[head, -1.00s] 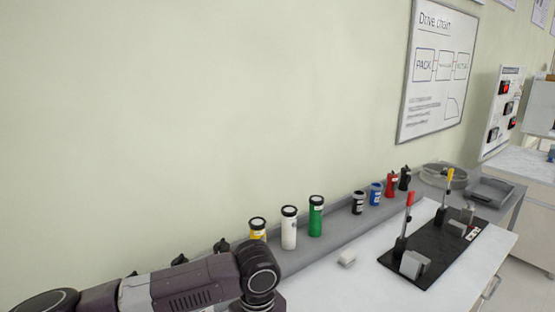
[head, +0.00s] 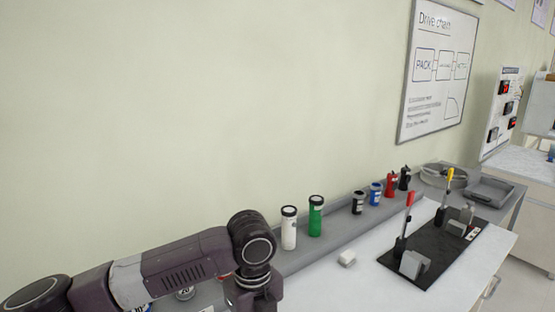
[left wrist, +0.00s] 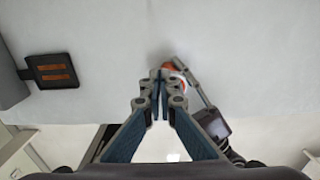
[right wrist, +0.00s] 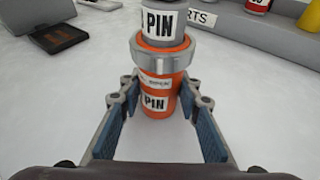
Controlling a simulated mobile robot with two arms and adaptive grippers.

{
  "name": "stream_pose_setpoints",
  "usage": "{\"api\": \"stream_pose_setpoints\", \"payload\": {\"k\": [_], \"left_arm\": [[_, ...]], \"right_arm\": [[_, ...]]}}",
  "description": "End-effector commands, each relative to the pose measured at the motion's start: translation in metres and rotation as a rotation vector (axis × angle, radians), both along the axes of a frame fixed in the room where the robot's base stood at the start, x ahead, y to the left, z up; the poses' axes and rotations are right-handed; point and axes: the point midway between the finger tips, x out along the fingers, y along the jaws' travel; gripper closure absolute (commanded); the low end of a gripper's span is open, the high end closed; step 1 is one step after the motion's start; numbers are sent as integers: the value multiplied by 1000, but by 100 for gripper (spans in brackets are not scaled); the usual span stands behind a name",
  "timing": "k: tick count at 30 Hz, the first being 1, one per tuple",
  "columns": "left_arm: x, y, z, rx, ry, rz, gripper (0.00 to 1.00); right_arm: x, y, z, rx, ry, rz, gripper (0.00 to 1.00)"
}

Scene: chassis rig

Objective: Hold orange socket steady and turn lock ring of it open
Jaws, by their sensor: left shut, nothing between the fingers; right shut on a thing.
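The orange socket (right wrist: 156,98) stands on the white bench in the right wrist view, with a silver lock ring (right wrist: 164,60) around its upper part. A grey plug (right wrist: 166,20) labelled PIN sits on top. My right gripper (right wrist: 158,98) is shut on the orange socket's body, below the ring. In the left wrist view the socket (left wrist: 180,66) is partly hidden behind my left fingers. My left gripper (left wrist: 160,74) is shut and empty, close to the socket in the picture; I cannot tell whether it touches. The head view shows neither gripper's fingers nor the socket.
A dark tray with an orange pad (left wrist: 52,70) lies to the left. A grey rack (head: 330,236) along the wall holds a white tube (head: 289,230), a green tube (head: 315,218) and other connectors. A black lever board (head: 425,262) lies on the right of the bench.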

Motion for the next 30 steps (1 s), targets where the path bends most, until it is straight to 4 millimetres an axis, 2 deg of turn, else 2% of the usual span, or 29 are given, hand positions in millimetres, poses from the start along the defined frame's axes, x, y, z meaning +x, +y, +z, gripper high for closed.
{"api": "stream_pose_setpoints", "payload": {"k": [11,12,17,26,30], "left_arm": [[0,0,4,0,0,0,100],[0,0,4,0,0,0,100],[0,0,3,0,0,0,100],[0,0,3,0,0,1,100],[0,0,3,0,0,1,100]], "right_arm": [[-1,1,0,1,2,2,100],[-1,1,0,1,2,2,68],[-1,1,0,1,2,2,50],[-1,0,0,0,1,1,48],[-4,-11,3,-1,1,-1,48]]}}
